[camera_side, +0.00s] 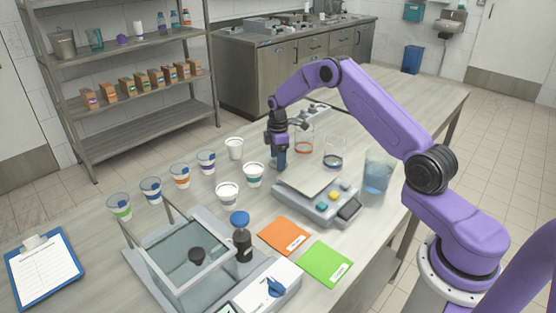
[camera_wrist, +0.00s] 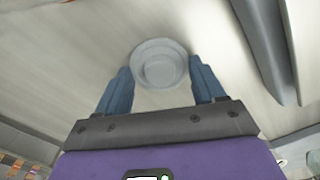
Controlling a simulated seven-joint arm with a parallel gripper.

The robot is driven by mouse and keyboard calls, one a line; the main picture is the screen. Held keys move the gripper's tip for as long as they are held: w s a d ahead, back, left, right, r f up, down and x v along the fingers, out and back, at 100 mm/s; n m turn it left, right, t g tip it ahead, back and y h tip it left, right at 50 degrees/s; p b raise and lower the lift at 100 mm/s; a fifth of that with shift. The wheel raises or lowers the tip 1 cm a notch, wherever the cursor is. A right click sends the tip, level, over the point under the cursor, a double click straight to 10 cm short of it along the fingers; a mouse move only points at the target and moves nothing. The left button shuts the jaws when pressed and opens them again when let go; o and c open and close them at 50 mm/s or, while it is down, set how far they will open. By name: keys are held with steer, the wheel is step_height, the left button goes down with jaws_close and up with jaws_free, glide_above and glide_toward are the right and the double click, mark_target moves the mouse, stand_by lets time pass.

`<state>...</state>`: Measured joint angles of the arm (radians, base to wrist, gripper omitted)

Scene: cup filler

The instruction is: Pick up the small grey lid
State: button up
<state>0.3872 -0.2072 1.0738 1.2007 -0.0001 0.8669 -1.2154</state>
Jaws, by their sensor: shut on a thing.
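The small grey lid (camera_wrist: 160,63) is a round, pale disc with a raised inner ring, seen from above in the wrist view. The two blue fingers of my gripper (camera_wrist: 161,72) are on either side of it, shut on it. In the side view my gripper (camera_side: 279,164) points straight down low over the table, just behind the flat scale. The lid cannot be made out there, hidden by the fingers. I cannot tell whether it still touches the table.
A flat scale (camera_side: 318,205) is in front of my gripper. A striped cup (camera_side: 253,175) and a plain white cup (camera_side: 235,148) stand to its left. Beakers (camera_side: 334,155) stand to its right, with a larger water beaker (camera_side: 378,172) beyond. A glass-walled balance (camera_side: 180,258) is front left.

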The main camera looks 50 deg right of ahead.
steer(key=shift+r, duration=0.5)
step_height(320, 180, up, 2)
steer(key=shift+r, duration=0.2)
steer(key=s+a+r, duration=0.3)
steer(key=s+r, duration=0.6)
steer(key=s, duration=0.4)
glide_toward(253, 167)
steer(key=shift+a+f, duration=0.1)
steer(key=shift+f, duration=3.1)
steer(key=shift+f, duration=0.5)
